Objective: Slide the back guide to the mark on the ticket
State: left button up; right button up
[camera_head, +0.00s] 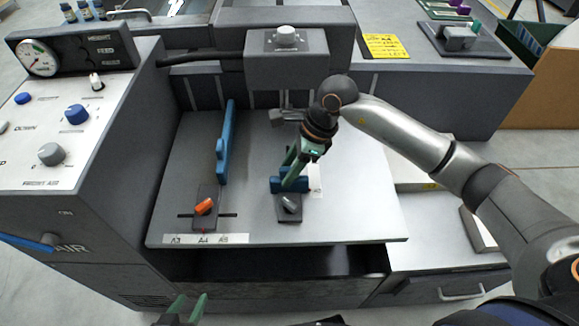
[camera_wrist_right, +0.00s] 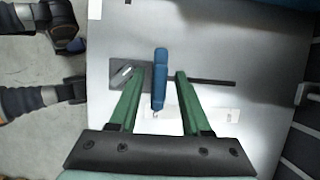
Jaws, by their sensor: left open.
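A blue guide (camera_head: 275,185) with a grey lever (camera_head: 290,204) on a dark plate stands on the right part of the grey feed table (camera_head: 350,215). My right gripper (camera_head: 291,180) is over this guide. In the right wrist view the blue guide (camera_wrist_right: 160,75) lies between the two open green fingers (camera_wrist_right: 160,80), with a gap on each side. A taller blue guide (camera_head: 224,145) with an orange lever (camera_head: 204,206) stands to the left. A yellow ticket (camera_head: 385,46) lies on the machine top; its print is too small to read. My left gripper (camera_head: 187,300) is open and empty at the bottom edge.
A slot (camera_wrist_right: 215,82) and a white label (camera_wrist_right: 220,115) lie beside the right guide. A size strip (camera_head: 200,240) marked A3, A4, A5 runs along the table's front left edge. A control panel (camera_head: 60,130) with knobs stands at the left. An overhanging block (camera_head: 287,60) is behind.

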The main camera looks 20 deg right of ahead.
grip_shut()
dwell(1.2)
